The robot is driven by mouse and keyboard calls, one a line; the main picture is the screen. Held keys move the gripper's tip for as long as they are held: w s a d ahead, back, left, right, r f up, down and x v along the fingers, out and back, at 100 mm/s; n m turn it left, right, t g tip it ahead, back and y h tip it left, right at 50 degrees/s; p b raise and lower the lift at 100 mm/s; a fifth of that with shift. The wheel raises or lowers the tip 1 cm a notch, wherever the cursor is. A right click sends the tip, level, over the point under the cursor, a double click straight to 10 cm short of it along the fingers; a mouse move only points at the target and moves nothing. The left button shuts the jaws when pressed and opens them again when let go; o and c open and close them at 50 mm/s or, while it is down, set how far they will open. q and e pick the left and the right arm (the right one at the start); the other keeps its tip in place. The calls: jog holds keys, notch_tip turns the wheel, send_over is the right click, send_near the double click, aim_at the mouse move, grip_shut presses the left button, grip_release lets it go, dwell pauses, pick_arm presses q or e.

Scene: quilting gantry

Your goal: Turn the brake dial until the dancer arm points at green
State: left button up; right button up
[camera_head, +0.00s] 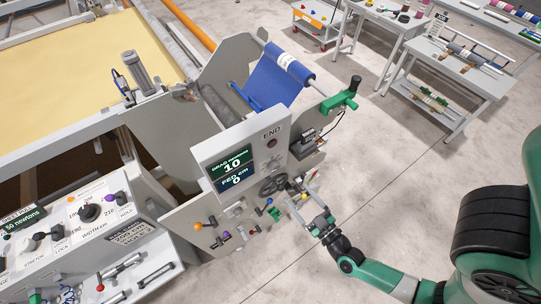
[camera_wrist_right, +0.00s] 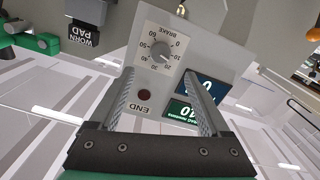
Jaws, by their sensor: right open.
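The brake dial (camera_wrist_right: 161,51) is a round grey knob on a white plate marked BRAKE with a ring of numbers, in the right wrist view. Its pointer setting is too small to read surely. My right gripper (camera_wrist_right: 159,73) is open and empty; its fingers point toward the panel with the dial ahead between them, apart from it. In the head view the right gripper (camera_head: 310,206) is at the lower right of the machine's front panel. I cannot make out the dancer arm or its green mark surely. My left gripper is not in view.
The display (camera_head: 230,168) reads DRAG 10 and FED 0. A green handle (camera_head: 343,96) juts out right.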

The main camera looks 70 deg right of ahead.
aim_at(276, 170)
jog(key=b+x, duration=0.1)
jog(key=x, duration=1)
jog(key=shift+w, duration=0.15)
grip_shut()
